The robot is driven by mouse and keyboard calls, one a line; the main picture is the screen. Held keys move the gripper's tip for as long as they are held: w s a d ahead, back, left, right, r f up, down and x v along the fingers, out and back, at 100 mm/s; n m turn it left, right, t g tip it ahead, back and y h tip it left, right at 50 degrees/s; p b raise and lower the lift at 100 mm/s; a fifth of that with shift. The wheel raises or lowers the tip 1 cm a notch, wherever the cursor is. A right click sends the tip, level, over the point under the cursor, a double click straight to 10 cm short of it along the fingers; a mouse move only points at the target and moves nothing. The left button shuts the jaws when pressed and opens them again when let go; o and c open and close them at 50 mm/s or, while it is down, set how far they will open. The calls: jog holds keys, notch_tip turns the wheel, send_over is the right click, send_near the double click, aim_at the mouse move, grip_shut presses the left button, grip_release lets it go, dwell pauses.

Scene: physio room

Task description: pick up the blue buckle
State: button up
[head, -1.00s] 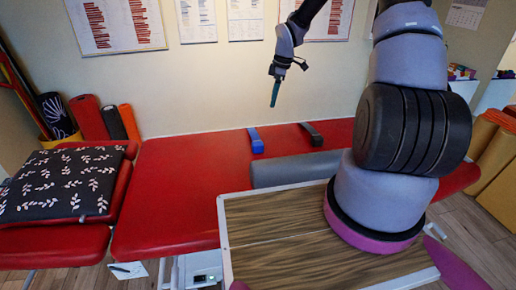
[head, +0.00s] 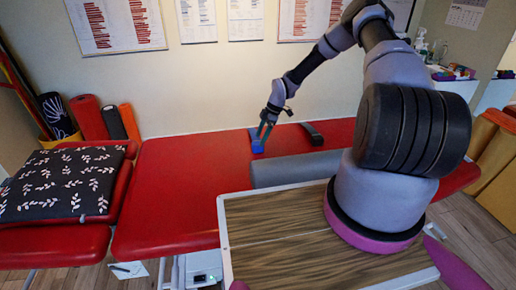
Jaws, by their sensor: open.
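The blue buckle (head: 256,147) lies on the red treatment table (head: 180,185), near its far edge by the wall. My gripper (head: 263,138) is open and points down at the buckle. Its fingers overlap the buckle's right part in the picture. I cannot tell whether they touch it or are still just above it. The buckle is partly hidden by the fingers.
A dark buckle or strap piece (head: 312,134) lies just right of the gripper. A grey roll (head: 295,169) lies in front of both. A black cushion with white leaves (head: 62,183) is at the left. The red table's left half is clear.

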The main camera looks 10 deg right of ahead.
aim_at(258, 143)
jog(key=x, duration=0.5)
jog(key=shift+s+d, duration=0.15)
jog(key=shift+d, duration=0.05)
grip_shut()
jog(key=shift+r, duration=0.15)
